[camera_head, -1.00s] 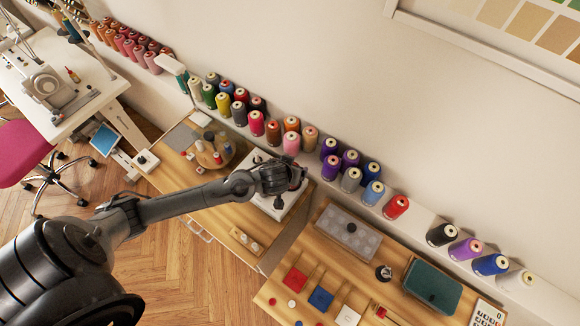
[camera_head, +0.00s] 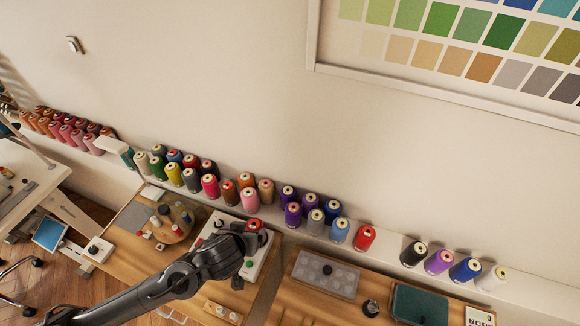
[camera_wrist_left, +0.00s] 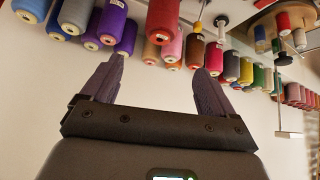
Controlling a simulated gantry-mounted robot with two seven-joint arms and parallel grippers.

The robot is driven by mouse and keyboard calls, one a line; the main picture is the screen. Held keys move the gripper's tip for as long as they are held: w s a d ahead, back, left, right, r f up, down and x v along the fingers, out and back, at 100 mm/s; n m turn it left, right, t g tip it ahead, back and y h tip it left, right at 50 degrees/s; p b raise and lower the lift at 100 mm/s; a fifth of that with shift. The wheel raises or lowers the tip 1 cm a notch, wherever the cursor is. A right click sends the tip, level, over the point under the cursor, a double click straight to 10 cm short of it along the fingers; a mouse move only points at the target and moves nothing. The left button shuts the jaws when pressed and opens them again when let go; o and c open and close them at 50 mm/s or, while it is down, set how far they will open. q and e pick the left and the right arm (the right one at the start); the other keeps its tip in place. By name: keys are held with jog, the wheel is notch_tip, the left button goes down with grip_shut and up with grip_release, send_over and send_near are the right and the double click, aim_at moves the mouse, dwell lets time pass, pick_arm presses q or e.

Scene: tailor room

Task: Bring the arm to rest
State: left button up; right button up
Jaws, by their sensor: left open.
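My left arm comes in from the lower left in the head view, and its gripper (camera_head: 254,240) is over the white device (camera_head: 215,232) on the wooden table. In the left wrist view the two fingers of the left gripper (camera_wrist_left: 158,82) stand wide apart with nothing between them. Thread spools and the wall lie beyond the fingers. The arm hides part of the white device and the table. My right gripper is in neither view.
A row of thread spools (camera_head: 209,186) stands on a ledge along the wall. A clear-lidded box (camera_head: 325,275), a small dark knob (camera_head: 371,308) and a green case (camera_head: 420,304) sit on the right table. A round spool stand (camera_head: 174,224) is on the left table.

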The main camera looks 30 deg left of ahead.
pick_arm(q)
jog(key=s+d+f+g+h, duration=0.2)
jog(key=s+d+f, duration=0.1)
jog(key=s, duration=0.4)
jog(key=s+d+f+g+h, duration=0.1)
jog(key=s+d+f+g, duration=0.2)
jog(key=s, duration=0.4)
notch_tip(320, 180, up, 18)
jog(key=m+t+p, duration=0.1)
jog(key=m+p, duration=0.5)
jog(key=p, duration=1)
jog(key=shift+m+t, duration=0.3)
jog(key=shift+s+f, duration=0.1)
jog(key=shift+f, duration=0.05)
